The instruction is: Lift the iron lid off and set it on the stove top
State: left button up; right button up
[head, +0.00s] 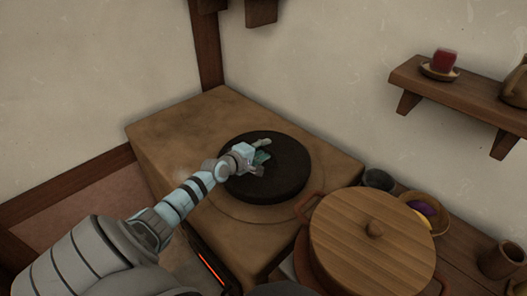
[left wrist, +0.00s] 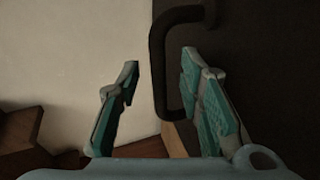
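The iron lid (head: 283,180) is a black round disc lying on the clay stove (head: 165,132), over a round ring in its top. My left gripper (head: 262,156) is above the lid, near its middle, and hides part of it. In the left wrist view the lid is the dark area (left wrist: 275,70) on the right, with its bent handle (left wrist: 157,75) standing out from it. The two teal fingers are spread, with the handle bar between them. The bar looks clear of the left finger; contact with the right one is unclear. My right gripper is out of view.
A pot with a wooden lid (head: 350,235) stands right of the stove, near a dark cup (head: 378,179) and a yellow bowl (head: 438,222). A red glow (head: 210,265) shows in the stove front. The stove top is bare at the back left. A wall shelf (head: 465,105) holds a red cup (head: 444,61).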

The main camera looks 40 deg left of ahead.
pick_arm(q)
jog(key=shift+w+f, duration=0.2)
jog(key=shift+w, duration=0.25)
jog(key=shift+s+r, duration=0.1)
grip_shut()
jog(key=shift+r, duration=0.15)
